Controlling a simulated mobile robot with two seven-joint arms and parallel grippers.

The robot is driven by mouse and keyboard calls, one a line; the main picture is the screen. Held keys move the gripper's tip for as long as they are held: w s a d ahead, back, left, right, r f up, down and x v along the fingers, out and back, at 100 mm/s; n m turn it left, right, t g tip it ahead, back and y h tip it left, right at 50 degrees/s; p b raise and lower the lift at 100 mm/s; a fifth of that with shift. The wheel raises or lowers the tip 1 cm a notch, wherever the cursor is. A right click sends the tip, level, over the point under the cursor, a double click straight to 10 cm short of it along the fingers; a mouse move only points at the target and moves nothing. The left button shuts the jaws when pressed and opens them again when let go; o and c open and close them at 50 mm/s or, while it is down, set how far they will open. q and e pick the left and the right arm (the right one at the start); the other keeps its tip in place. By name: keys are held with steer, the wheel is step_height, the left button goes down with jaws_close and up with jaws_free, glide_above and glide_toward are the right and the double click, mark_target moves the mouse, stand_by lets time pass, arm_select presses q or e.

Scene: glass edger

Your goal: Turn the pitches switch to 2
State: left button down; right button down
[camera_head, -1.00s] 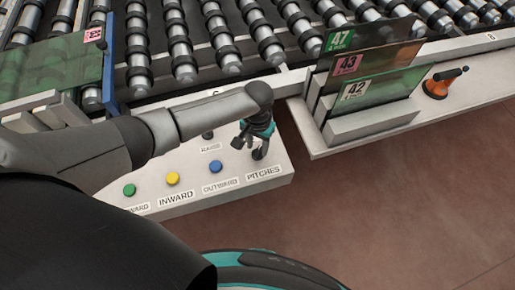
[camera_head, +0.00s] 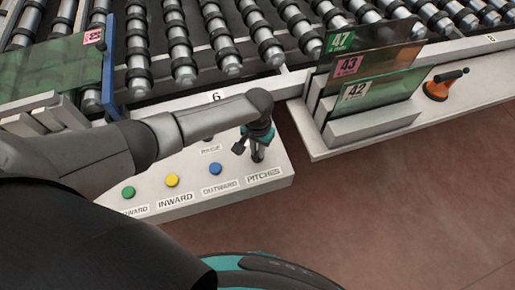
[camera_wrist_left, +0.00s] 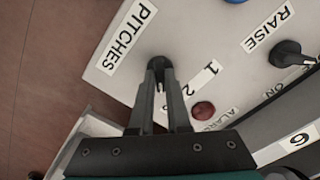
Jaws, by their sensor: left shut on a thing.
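The pitches switch (camera_wrist_left: 158,62) is a small black knob on the white control panel (camera_head: 150,196). The PITCHES label (camera_wrist_left: 127,37) is beside it, and the marks 1 (camera_wrist_left: 212,67) and 2 (camera_wrist_left: 188,88) are on its other side. My left gripper (camera_head: 257,156) is over the panel's right end, above the PITCHES label. In the left wrist view the fingertips (camera_wrist_left: 160,66) are close together and shut on the knob, hiding part of it. I cannot tell which mark the knob points to. My right gripper is not in view.
Green (camera_head: 128,192), yellow (camera_head: 172,180) and blue (camera_head: 215,168) buttons line the panel. The wrist view shows a black RAISE knob (camera_wrist_left: 287,53) and a red ALARM button (camera_wrist_left: 203,111). A rack of glass panes (camera_head: 375,90) and an orange-based tool (camera_head: 437,90) are at right. Rollers run behind.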

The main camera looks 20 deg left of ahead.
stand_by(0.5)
arm_select(q)
steer(key=shift+s+r+n+p, duration=0.1)
steer(key=shift+n+p, duration=0.7)
steer(key=shift+p, duration=0.1)
steer(key=shift+n+p, duration=1)
steer(key=shift+n, duration=0.2)
steer(key=shift+n+p, duration=0.7)
steer(key=shift+n, duration=0.4)
steer(key=shift+n+p, duration=0.55)
steer(key=shift+n, duration=0.65)
steer(key=c, duration=0.9)
jaws_free()
